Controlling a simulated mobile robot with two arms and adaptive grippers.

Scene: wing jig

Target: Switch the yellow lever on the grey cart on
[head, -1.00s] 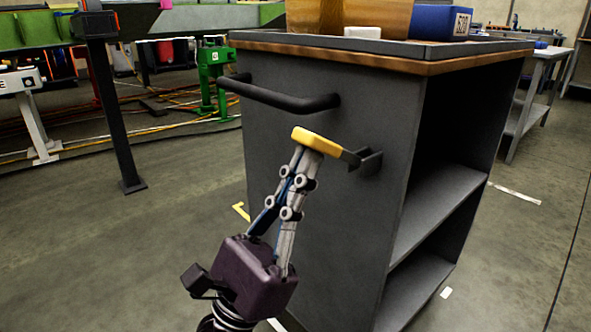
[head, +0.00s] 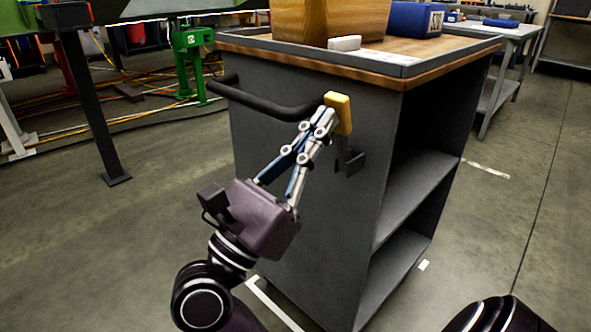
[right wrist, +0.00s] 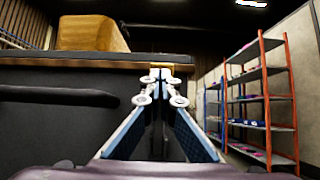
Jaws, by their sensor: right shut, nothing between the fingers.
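The grey cart (head: 300,190) stands in front of me. Its yellow lever (head: 340,112) is on the side facing me, right of the black handle bar. The lever points up from its dark bracket (head: 350,163), close below the cart's top edge. My right gripper (head: 326,118) is shut with nothing between its fingers, and its fingertips are at the left side of the yellow grip. In the right wrist view the shut fingertips (right wrist: 161,76) hide much of the lever, and a thin yellow strip shows just beyond them. My left gripper is not in view.
The black handle bar (head: 275,105) juts out just left of my right gripper. A wooden box (head: 345,20), a small white block (head: 344,43) and a blue bin (head: 412,19) are on the cart top. Open shelves (head: 420,185) are on its right.

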